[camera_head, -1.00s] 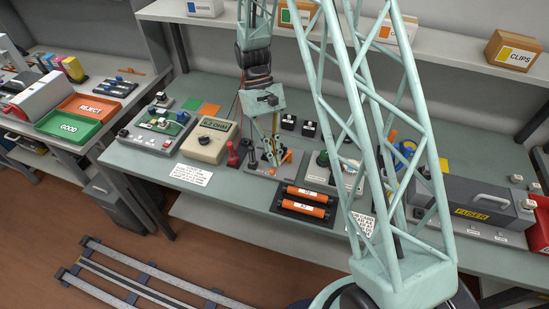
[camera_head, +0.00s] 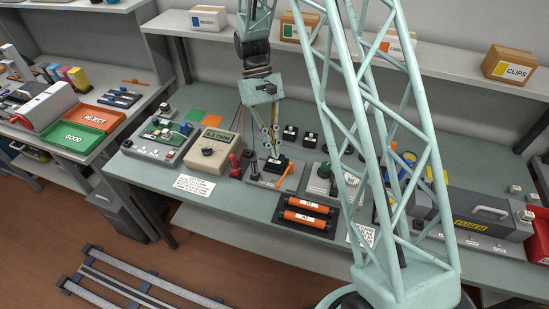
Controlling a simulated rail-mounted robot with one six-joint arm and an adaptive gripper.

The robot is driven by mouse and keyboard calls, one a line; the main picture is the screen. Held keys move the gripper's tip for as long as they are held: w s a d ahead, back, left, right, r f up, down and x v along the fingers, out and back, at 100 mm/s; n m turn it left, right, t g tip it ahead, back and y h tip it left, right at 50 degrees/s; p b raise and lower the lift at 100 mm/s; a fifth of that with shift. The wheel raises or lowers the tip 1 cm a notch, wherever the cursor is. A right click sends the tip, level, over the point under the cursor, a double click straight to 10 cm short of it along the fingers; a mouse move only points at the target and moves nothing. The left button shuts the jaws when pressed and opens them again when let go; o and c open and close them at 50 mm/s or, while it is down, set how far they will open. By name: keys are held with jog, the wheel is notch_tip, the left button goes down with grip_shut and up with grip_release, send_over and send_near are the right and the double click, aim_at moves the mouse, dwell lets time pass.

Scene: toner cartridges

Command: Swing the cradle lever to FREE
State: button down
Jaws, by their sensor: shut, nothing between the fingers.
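The cradle (camera_head: 256,179) is a low grey base on the bench, with a dark chip carrying a white label (camera_head: 277,164) on it. The orange cradle lever (camera_head: 287,177) lies at the cradle's right side, its near end pointing to the bench front. Any FREE marking is too small to read. My gripper (camera_head: 273,152) points down just above and behind the chip, left of the lever. Its fingers are shut and empty. I cannot tell whether the fingertips touch anything; they look apart from the lever.
A red-handled tool (camera_head: 234,165) and the beige meter (camera_head: 208,151) stand left of the cradle. Orange rollers (camera_head: 306,211) lie in a black tray in front. Black blocks (camera_head: 290,133) stand behind.

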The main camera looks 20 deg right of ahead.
jog(key=v, duration=0.6)
jog(key=shift+w+d+r, duration=0.2)
jog(key=shift+d+r, duration=0.1)
jog(key=shift+r, duration=0.1)
dwell(0.3)
jog(key=s+a+r+t+b, duration=0.1)
jog(key=s+r+t+b, duration=0.1)
jog(key=s+r, duration=0.75)
jog(key=s+r+t+b, duration=0.1)
jog(key=s+r+t, duration=0.35)
jog(key=r, duration=0.75)
jog(key=s+a+r+t+b, duration=0.1)
jog(key=s+r+t+b, duration=0.1)
jog(key=s, duration=2.1)
jog(key=shift+r+m+t+b, duration=0.3)
jog(key=shift+r+t+b, duration=0.05)
jog(key=shift+t+b, duration=0.3)
